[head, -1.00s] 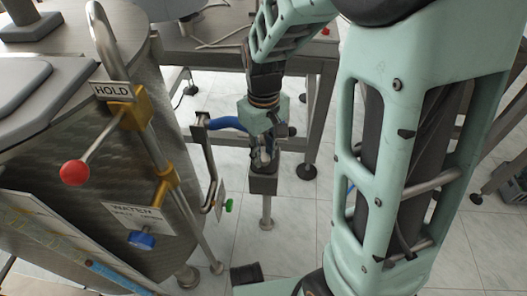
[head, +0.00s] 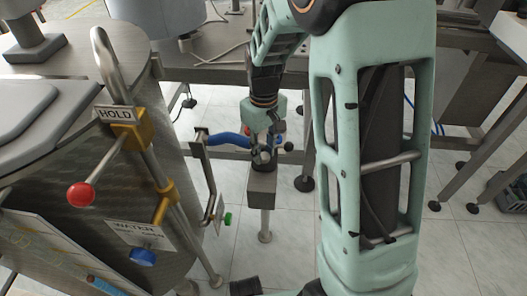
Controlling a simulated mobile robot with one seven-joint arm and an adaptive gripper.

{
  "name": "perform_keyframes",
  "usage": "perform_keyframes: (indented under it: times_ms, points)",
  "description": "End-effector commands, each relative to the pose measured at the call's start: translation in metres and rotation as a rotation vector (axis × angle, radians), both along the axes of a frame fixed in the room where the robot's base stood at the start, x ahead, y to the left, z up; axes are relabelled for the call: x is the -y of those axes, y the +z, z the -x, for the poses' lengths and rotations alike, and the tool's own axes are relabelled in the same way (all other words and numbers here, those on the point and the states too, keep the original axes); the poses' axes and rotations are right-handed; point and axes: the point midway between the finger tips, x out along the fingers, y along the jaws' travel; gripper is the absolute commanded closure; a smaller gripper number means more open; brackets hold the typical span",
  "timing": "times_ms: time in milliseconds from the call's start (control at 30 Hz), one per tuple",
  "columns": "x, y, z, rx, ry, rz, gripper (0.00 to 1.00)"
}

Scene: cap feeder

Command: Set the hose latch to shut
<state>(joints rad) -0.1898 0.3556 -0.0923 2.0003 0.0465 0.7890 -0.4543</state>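My gripper (head: 265,155) points down at a grey box-topped post (head: 262,186) in the middle of the head view. Its fingers are small and dark there, and I cannot tell whether they are open, shut or touching anything. A blue hose (head: 229,140) runs from a bent metal pipe (head: 206,170) on the left to the fitting on the post, behind my gripper. A small dark round knob (head: 288,146) shows just right of the gripper. I cannot clearly make out the latch or its position; my gripper covers part of the fitting.
On the left stands a metal tank (head: 50,200) with a red-ball lever (head: 80,194), a HOLD sign (head: 115,113), a WATER sign (head: 135,232) and a blue knob (head: 142,257). A green knob (head: 228,218) is by the pipe. Metal tables stand behind. Tiled floor (head: 285,240) is free.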

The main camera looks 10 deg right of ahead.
Motion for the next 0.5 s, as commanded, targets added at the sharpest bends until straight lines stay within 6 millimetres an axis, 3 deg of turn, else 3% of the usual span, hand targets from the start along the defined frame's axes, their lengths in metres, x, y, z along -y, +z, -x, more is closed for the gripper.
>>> perform_keyframes:
  times_ms: [133,500]
  points:
    - [0.0012,0.0013,-0.003,0.009,-0.002,0.001,0.6]
    - [0.0007,0.0068,-0.0017,0.005,-0.001,0.001,0.6]
